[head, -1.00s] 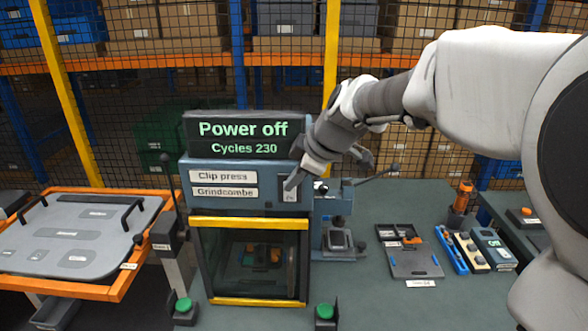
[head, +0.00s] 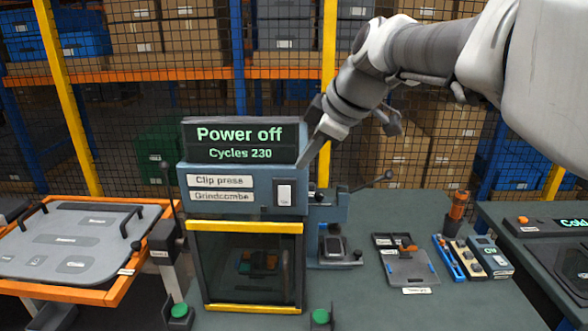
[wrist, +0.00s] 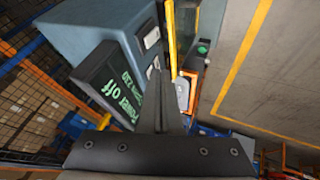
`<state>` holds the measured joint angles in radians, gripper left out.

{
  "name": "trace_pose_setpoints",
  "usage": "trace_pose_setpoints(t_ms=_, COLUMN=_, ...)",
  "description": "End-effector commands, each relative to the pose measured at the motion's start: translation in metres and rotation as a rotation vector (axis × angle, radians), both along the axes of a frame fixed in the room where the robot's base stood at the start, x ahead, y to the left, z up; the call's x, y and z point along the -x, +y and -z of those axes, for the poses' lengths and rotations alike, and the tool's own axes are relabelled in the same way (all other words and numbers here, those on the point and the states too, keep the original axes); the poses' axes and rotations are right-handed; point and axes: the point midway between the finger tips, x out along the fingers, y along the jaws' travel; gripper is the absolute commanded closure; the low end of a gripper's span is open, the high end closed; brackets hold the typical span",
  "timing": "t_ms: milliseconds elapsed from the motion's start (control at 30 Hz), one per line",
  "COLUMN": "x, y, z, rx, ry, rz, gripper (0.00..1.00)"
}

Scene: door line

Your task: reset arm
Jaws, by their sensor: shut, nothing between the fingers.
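My gripper (head: 307,158) is shut and empty. In the head view its tip is near the upper right corner of the clip press (head: 240,188), above the white switch (head: 285,194) on the press's front panel. The switch is in clear view. The press's display (head: 240,141) reads "Power off" and "Cycles 230". In the wrist view the shut fingers (wrist: 158,80) point up the picture, with the display (wrist: 112,90) to their left. I cannot tell from these views whether the fingertips touch anything.
A tray with an orange rim (head: 75,240) stands at left. Two green buttons (head: 179,310) sit in front of the press. A small lever device (head: 333,244), a parts tray (head: 410,268) and an orange-handled tool (head: 458,206) are on the bench at right. A mesh fence and shelves stand behind.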

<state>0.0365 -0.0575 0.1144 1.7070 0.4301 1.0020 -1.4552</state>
Motion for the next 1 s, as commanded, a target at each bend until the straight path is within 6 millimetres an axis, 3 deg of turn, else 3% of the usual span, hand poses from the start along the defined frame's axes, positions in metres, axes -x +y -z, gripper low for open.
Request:
trace_pose_setpoints(t_ms=433, x=0.002, y=-0.003, z=-0.005, rx=0.000, ry=0.002, rz=0.004, gripper=1.00)
trace_pose_setpoints(t_ms=567, x=0.016, y=-0.009, z=-0.001, rx=-0.006, ry=0.026, rz=0.069, gripper=1.00)
trace_pose_setpoints(t_ms=767, x=0.074, y=-0.038, z=0.021, rx=-0.053, ry=0.125, rz=0.373, gripper=1.00)
trace_pose_setpoints(t_ms=1000, x=0.153, y=-0.079, z=0.065, rx=-0.154, ry=0.216, rz=0.816, gripper=1.00)
